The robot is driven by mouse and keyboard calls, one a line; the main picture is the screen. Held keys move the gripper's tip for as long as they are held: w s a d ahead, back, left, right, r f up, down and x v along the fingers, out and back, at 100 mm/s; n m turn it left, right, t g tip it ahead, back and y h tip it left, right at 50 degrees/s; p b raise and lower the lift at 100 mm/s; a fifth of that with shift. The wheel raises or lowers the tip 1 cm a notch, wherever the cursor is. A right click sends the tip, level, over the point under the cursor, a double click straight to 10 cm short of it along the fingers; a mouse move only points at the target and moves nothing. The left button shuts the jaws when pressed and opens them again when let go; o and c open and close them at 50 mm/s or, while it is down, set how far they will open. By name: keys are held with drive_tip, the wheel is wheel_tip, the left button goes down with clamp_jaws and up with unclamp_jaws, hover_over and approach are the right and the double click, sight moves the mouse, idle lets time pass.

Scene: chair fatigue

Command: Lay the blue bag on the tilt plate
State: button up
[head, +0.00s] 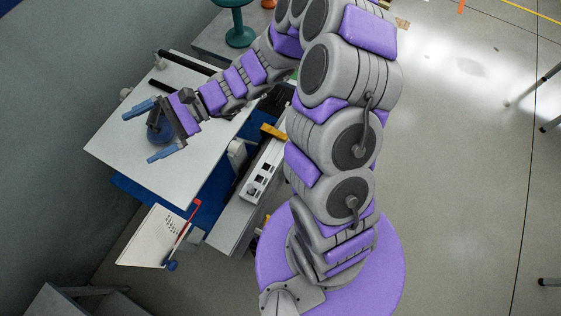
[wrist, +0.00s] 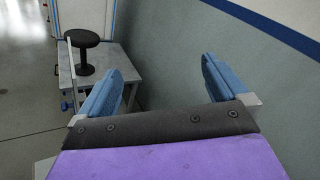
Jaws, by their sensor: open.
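A large pale plate (head: 200,165), which looks like the tilt plate, spreads under my gripper in the head view. A dark blue rounded thing (head: 158,133), likely the blue bag, shows between and behind my gripper's fingers over the plate. It is partly hidden, and I cannot tell whether it touches the plate. My gripper (head: 138,136) is open, its two blue fingers spread apart. In the wrist view my gripper (wrist: 163,75) has nothing visible between its fingers, and neither the bag nor the plate can be made out.
A white box with dark sockets (head: 262,180) stands right of the plate. A white sheet with a red-edged bar (head: 160,235) is below it. A green stool-like object (head: 238,35) is at the top. The wrist view shows a black-topped stand (wrist: 81,45) on a grey table and a wall.

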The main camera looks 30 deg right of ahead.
drive_tip(key=s+d+r+n+g+h, duration=0.1)
drive_tip(key=s+d+n+g+h, duration=0.2)
drive_tip(key=s, duration=0.4)
drive_tip(key=s+d+r+n+g+h, duration=0.1)
drive_tip(key=s+d+n+h, duration=0.2)
drive_tip(key=s+n+h, duration=0.35)
drive_tip(key=s+d+t+h, duration=0.2)
drive_tip(key=s+d+h, duration=0.2)
drive_tip(key=d, duration=0.5)
drive_tip(key=s+d+r+n+t+h, duration=0.1)
drive_tip(key=s+d+h, duration=0.3)
drive_tip(key=d, duration=0.6)
drive_tip(key=shift+s+d+t, duration=0.3)
drive_tip(key=shift+s+t, duration=0.2)
drive_tip(key=shift+s, duration=0.1)
drive_tip(key=shift+n, duration=0.25)
